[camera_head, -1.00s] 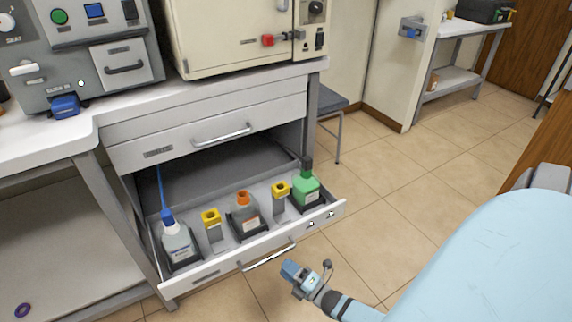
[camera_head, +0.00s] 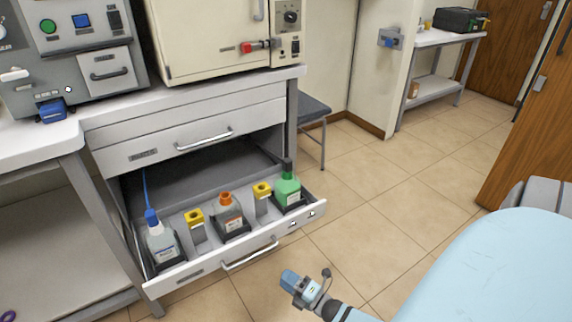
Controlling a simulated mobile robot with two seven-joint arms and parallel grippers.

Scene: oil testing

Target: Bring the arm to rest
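My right gripper (camera_head: 299,286) is in the lower middle of the head view. It hangs in front of the open drawer (camera_head: 190,276), apart from the drawer's handle (camera_head: 250,255), with the tiled floor behind it. Nothing shows in it. Its fingers are too small and turned to tell whether they are open or shut. My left gripper is out of view.
The open drawer holds a blue-capped bottle (camera_head: 161,244), an orange-topped bottle (camera_head: 231,220), a green bottle (camera_head: 287,190) and yellow-topped pieces (camera_head: 195,218). A stool (camera_head: 314,108) stands right of the cabinet. The tiled floor (camera_head: 395,190) at the right is clear.

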